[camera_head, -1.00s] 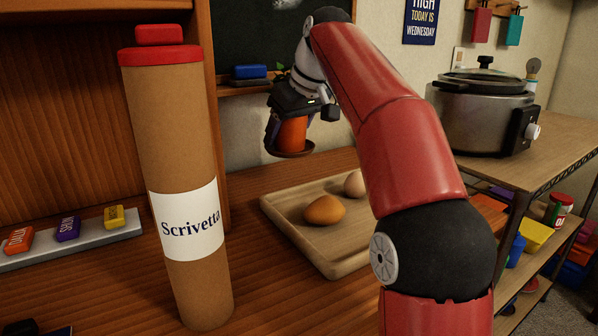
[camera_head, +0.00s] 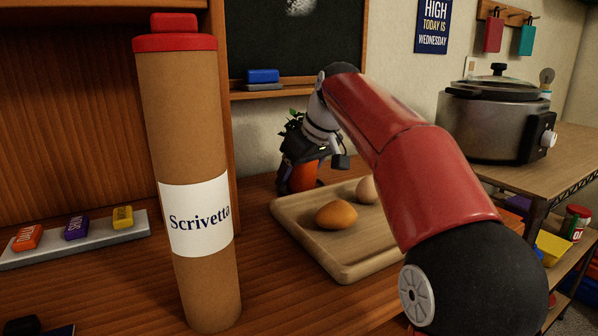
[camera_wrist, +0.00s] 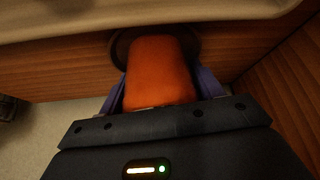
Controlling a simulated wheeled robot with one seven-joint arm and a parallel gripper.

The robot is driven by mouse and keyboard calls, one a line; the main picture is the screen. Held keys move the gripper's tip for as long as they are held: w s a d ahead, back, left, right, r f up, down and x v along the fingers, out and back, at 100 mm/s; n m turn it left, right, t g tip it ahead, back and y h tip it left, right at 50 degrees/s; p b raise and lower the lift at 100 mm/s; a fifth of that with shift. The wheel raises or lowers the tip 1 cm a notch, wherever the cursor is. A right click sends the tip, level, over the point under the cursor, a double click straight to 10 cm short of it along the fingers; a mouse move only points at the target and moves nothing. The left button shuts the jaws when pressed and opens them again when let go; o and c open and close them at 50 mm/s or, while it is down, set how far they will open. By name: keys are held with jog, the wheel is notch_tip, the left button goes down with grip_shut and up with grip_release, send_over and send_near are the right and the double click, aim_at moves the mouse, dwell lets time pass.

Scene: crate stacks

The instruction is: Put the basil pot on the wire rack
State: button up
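The basil pot (camera_head: 304,178) is orange with green leaves, and in the head view it is partly hidden by my gripper (camera_head: 302,165). It looks upright, low behind the tray's far left side; I cannot tell if it touches the table. In the wrist view the orange pot (camera_wrist: 161,72) is between the purple fingers of my gripper (camera_wrist: 161,88), which press against both sides. A dark round saucer (camera_wrist: 122,46) shows at its far end. I cannot make out a wire rack in either view.
A wooden tray (camera_head: 350,272) holds an orange egg-like thing (camera_head: 336,215) and a paler one (camera_head: 367,190). A tall Scrivetta tube (camera_head: 185,115) stands at left front. A slow cooker (camera_head: 490,125) is on a cart at right. A blackboard (camera_head: 300,40) is behind.

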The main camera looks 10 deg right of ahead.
jog(key=o, duration=0.4)
jog(key=shift+r, duration=0.1)
